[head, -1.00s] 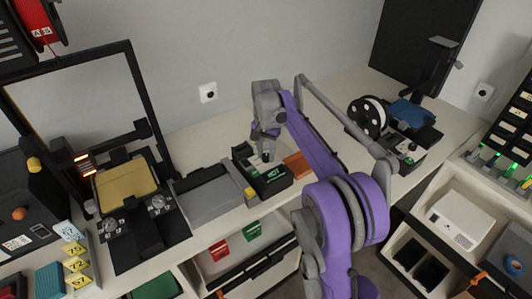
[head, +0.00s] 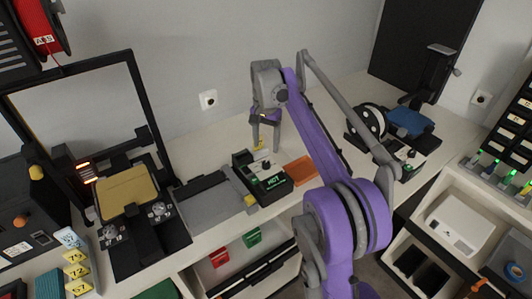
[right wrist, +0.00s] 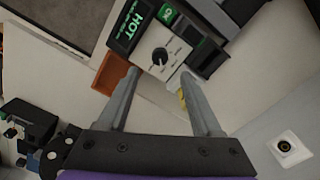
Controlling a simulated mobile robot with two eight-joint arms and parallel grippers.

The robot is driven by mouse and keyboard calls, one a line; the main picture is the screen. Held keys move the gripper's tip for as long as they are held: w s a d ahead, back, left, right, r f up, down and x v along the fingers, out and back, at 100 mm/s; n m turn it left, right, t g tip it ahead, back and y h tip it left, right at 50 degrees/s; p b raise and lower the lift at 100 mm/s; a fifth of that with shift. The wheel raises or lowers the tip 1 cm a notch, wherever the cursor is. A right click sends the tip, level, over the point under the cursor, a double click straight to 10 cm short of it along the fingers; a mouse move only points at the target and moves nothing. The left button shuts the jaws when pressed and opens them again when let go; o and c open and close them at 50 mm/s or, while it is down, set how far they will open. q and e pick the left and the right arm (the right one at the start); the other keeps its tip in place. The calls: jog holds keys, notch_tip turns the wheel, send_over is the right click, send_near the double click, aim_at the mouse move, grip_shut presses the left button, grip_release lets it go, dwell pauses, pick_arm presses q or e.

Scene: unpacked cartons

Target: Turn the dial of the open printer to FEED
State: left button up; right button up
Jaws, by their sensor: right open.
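A black control box (head: 262,178) with a green HOT screen (head: 273,182) stands on the counter, mid-view. The right wrist view shows its HOT label (right wrist: 137,27) and a white dial plate with a dark round knob (right wrist: 160,56). The knob's setting marks are too small to read. My right gripper (head: 264,148) is raised above the back of the box. In the right wrist view its fingers (right wrist: 160,74) are open and empty, the dial showing between and beyond the tips. I cannot tell any contact. My left gripper is not in view.
A grey flat unit (head: 210,203) adjoins the box at left; an orange tray (head: 300,170) lies at its right. A framed machine with a yellow bed (head: 127,190) stands further left. A spool device (head: 405,150) stands at right. Bare counter lies behind the box.

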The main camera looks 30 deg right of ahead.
notch_tip(320, 180, up, 3)
jog(key=shift+r, duration=0.1)
dwell(0.6)
jog(key=s+a+f+n+t, duration=0.25)
jog(key=s+a+n, duration=0.25)
jog(key=s+a, duration=0.55)
jog(key=s+a+f+n+t, duration=0.1)
jog(key=s+a+f+n, duration=0.1)
jog(key=s+f, duration=0.4)
jog(key=s+a+f+n+t, duration=0.2)
jog(key=s+f+n, duration=0.2)
jog(key=s, duration=0.8)
notch_tip(320, 180, down, 2)
jog(key=shift+a+f, duration=0.25)
jog(key=shift+a, duration=0.1)
